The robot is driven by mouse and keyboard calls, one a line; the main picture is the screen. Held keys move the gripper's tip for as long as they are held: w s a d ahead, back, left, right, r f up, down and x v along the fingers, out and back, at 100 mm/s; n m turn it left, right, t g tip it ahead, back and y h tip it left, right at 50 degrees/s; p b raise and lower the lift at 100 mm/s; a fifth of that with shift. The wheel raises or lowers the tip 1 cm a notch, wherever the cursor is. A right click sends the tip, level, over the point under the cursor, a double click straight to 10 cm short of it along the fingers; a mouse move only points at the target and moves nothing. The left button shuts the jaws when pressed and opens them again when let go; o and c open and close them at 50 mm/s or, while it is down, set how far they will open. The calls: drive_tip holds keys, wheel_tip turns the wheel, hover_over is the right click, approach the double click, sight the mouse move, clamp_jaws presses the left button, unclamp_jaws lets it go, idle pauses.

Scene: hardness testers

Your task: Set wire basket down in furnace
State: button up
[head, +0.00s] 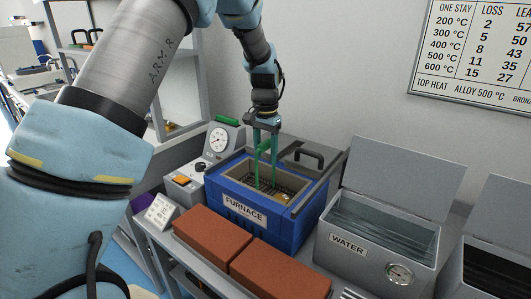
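The blue furnace (246,219), labelled FURNACE, stands open at the top on the bench. The wire basket (283,184) is down inside its chamber, with dark mesh showing low between the pale walls. Whether the basket touches the furnace floor is hidden by the walls.
Red-brown bricks (271,275) lie in front of the furnace. A grey box with a gauge (218,140) stands at its left. An open WATER tank (372,236) is at its right, with another dark open tank (493,268) beyond. A black handle (302,154) stands behind the opening.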

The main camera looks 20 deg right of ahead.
wheel_tip(320, 180, up, 11)
drive_tip(key=shift+f+b, duration=0.1)
drive_tip(key=shift+b, duration=0.7)
drive_tip(key=shift+a, duration=0.1)
drive_tip(key=a+f+n, duration=0.3)
drive_tip(key=a+n, duration=0.3)
drive_tip(key=a, duration=1.6)
drive_tip(key=s+a+f+n, duration=0.1)
drive_tip(key=s+a, duration=0.2)
drive_tip(key=a, duration=0.1)
drive_tip(key=s+a+f+n+t+p, duration=0.1)
drive_tip(key=s+a+n, duration=0.1)
drive_tip(key=s+a, duration=0.2)
drive_tip(key=s+a+f+n, duration=0.1)
drive_tip(key=s+a+n, duration=0.1)
drive_tip(key=s+a, duration=0.2)
drive_tip(key=shift+a+f+t, duration=0.1)
drive_tip(key=shift+a+t, duration=0.2)
drive_tip(key=shift+a, duration=0.95)
drive_tip(key=shift+c, duration=0.2)
